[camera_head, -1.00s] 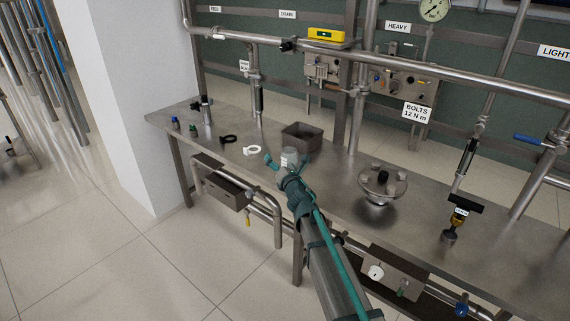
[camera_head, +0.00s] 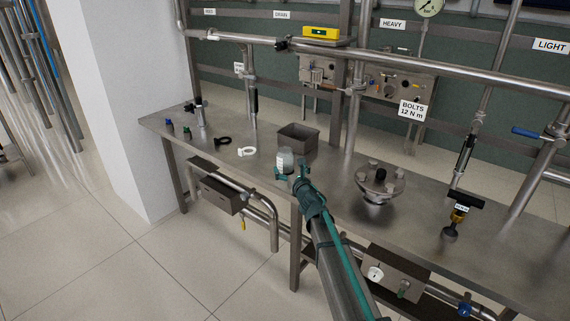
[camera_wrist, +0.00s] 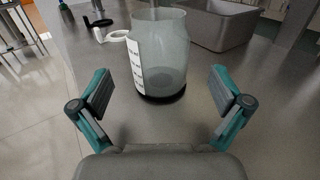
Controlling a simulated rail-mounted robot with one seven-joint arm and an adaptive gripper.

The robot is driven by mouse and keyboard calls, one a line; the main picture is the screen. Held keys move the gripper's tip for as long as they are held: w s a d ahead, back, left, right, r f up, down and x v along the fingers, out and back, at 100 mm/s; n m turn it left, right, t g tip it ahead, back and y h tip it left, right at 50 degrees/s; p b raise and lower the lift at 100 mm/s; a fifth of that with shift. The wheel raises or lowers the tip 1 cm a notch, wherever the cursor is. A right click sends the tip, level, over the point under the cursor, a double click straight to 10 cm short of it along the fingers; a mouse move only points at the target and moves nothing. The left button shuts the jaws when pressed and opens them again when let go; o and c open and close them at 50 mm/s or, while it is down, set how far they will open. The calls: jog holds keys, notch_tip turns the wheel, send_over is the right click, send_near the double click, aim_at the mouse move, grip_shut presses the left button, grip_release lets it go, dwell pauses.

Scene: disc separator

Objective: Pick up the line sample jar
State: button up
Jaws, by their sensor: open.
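The line sample jar (camera_head: 285,160) is a clear greyish glass jar with a white label on its side. It stands upright on the metal bench near the front edge. In the wrist view the jar (camera_wrist: 160,55) is just beyond my fingertips, roughly centred, with its label facing left and a dark base. My gripper (camera_head: 292,176) is in front of the jar at low height. In the wrist view my gripper (camera_wrist: 165,93) is open, one teal-and-grey finger on each side, with nothing between the pads.
A grey metal bin (camera_head: 298,138) stands just behind the jar. A white ring (camera_head: 247,151) and a black ring (camera_head: 223,140) lie to the left. A bolted flange fitting (camera_head: 380,182) stands to the right. Pipes and a vertical post rise behind the bench.

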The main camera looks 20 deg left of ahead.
jog(key=shift+p+x, duration=0.35)
jog(key=shift+x, duration=2.45)
jog(key=shift+s, duration=0.1)
jog(key=c, duration=1.3)
jog(key=shift+o, duration=0.2)
jog(key=shift+r, duration=0.1)
